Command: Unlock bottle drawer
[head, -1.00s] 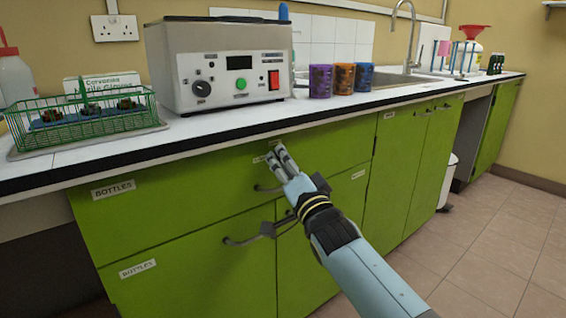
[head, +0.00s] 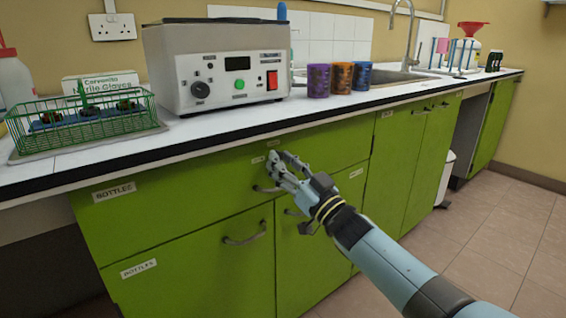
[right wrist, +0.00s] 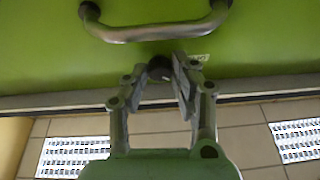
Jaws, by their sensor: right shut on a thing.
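The green bottle drawer (head: 180,188) is closed under the worktop, with a "BOTTLES" label (head: 113,191) at its left. Its metal handle (head: 265,189) is partly behind my right gripper (head: 273,160), and the handle also shows in the right wrist view (right wrist: 155,32). My right gripper is at the upper part of the drawer front, just above the handle. In the right wrist view, its fingers are closed around a small dark round piece (right wrist: 159,68) at the drawer front, which looks like the lock's key or knob. My left gripper is not in view.
A grey heating unit (head: 217,93), a green wire basket (head: 85,121) and coloured cups (head: 342,77) stand on the worktop above. A lower door handle (head: 246,232) sticks out below the drawer. The tiled floor (head: 480,240) at right is clear.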

